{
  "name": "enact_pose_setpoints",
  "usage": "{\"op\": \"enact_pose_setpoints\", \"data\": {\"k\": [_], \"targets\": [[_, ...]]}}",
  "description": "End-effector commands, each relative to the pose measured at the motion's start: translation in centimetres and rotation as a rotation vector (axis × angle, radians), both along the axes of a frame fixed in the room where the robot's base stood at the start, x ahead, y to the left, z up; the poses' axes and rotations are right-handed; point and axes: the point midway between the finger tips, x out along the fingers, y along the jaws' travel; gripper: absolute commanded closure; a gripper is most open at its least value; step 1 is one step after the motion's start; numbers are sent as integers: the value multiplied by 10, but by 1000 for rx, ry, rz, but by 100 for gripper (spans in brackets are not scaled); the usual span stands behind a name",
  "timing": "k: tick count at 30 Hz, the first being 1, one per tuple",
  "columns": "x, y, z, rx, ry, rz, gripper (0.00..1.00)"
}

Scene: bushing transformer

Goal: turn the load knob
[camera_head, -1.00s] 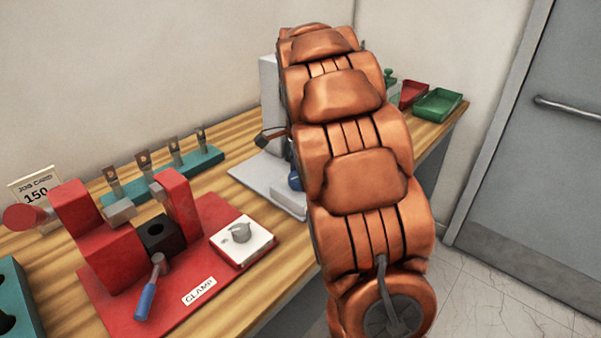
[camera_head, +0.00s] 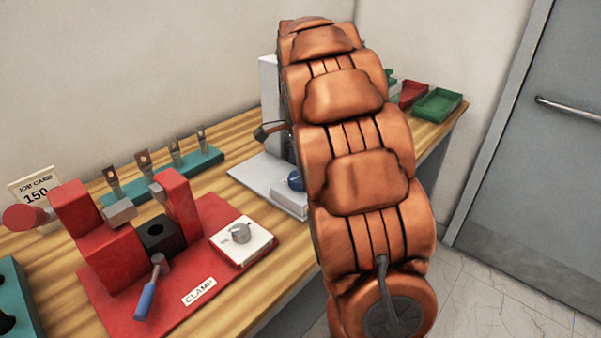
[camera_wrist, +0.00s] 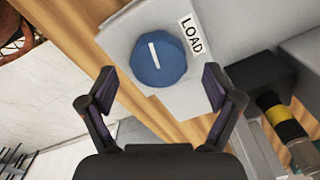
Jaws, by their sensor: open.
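The load knob (camera_wrist: 158,58) is a blue round knob with a white pointer line, set on a light grey panel beside a white label reading LOAD (camera_wrist: 191,35). In the wrist view it lies ahead of my gripper (camera_wrist: 158,88), roughly centred between the two fingertips. My gripper is open, with dark fingers spread apart, and I see no contact with the knob. In the head view the blue knob (camera_head: 295,181) shows partly at the left edge of my copper-coloured arm. The arm hides my gripper there.
A red clamp fixture (camera_head: 105,245) with a blue-handled lever and a white dial box (camera_head: 243,252) stands left on the wooden bench. A teal rack (camera_head: 170,175) is behind. Red and green trays (camera_head: 437,104) sit at the far right. In the wrist view, a black-and-yellow cylindrical part (camera_wrist: 283,120) is close by on the right.

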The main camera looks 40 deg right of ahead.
Motion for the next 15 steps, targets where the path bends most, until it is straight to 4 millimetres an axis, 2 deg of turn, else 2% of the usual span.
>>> {"op": "enact_pose_setpoints", "data": {"k": [6,15], "targets": [[1,0,35,-1,-3,0,10],[0,0,76,0,-1,0,10]]}}
